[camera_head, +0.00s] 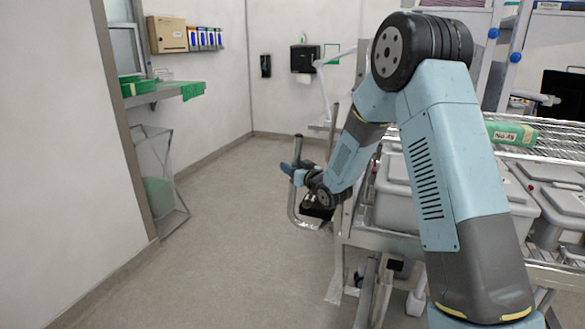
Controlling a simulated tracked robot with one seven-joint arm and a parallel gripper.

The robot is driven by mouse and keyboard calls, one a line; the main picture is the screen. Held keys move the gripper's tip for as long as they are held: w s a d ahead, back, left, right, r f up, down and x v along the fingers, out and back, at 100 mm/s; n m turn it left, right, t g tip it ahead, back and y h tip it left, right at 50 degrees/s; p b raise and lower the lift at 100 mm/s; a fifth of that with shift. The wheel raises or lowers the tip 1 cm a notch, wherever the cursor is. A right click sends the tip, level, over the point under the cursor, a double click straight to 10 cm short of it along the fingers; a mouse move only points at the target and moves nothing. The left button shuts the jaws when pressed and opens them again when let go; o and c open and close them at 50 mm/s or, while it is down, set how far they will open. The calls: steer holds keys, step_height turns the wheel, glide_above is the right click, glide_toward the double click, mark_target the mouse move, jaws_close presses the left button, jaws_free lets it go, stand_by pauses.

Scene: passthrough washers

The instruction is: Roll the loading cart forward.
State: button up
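The loading cart (377,240) is a metal frame at the right, with grey lidded bins on it and a wire shelf (553,152) above. My arm crosses in front of it and hides much of its middle. A curved metal handle (292,205) sticks out at the cart's left end. My gripper (287,169), with blue fingertips, is at this handle, pointing left. The fingers overlap the bar in the picture. I cannot tell whether they are closed around it or only beside it.
Open grey floor (225,230) lies left of the cart. A clear bin (160,185) stands by the left wall under a small shelf (165,93) with green items. A green package (510,133) lies on the wire shelf. Dispensers hang on the back wall.

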jaws_close()
stand_by(1.1)
